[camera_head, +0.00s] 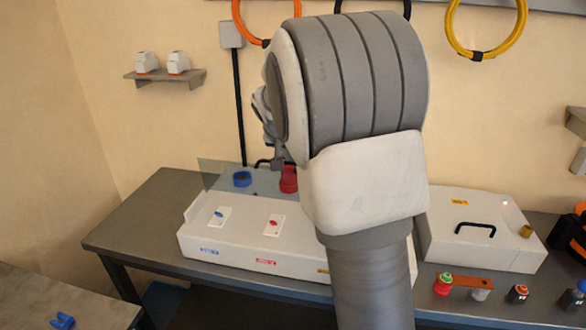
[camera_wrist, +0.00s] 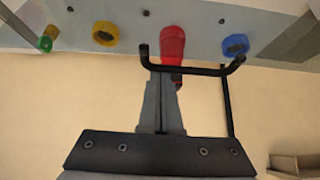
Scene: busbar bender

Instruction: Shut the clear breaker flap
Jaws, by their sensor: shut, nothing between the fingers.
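The clear flap (camera_head: 212,174) stands raised at the back of the white breaker box (camera_head: 240,250) in the head view. Its left part shows; my arm hides the rest. In the wrist view the flap (camera_wrist: 200,18) spans the top as a see-through bluish-grey sheet, with a black bar handle (camera_wrist: 205,70) along its edge. My gripper (camera_wrist: 162,76) is shut and empty, its fingertips beside the left part of the handle. Whether they touch it I cannot tell. A red knob (camera_wrist: 172,45), a blue knob (camera_wrist: 235,45) and a yellow knob (camera_wrist: 105,33) appear near the handle.
The box stands on a dark bench (camera_head: 145,225). A second white case (camera_head: 480,228) with a black handle is at the right, with several small coloured parts in front. A wall shelf (camera_head: 165,77) is at the upper left. Bare bench lies left of the box.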

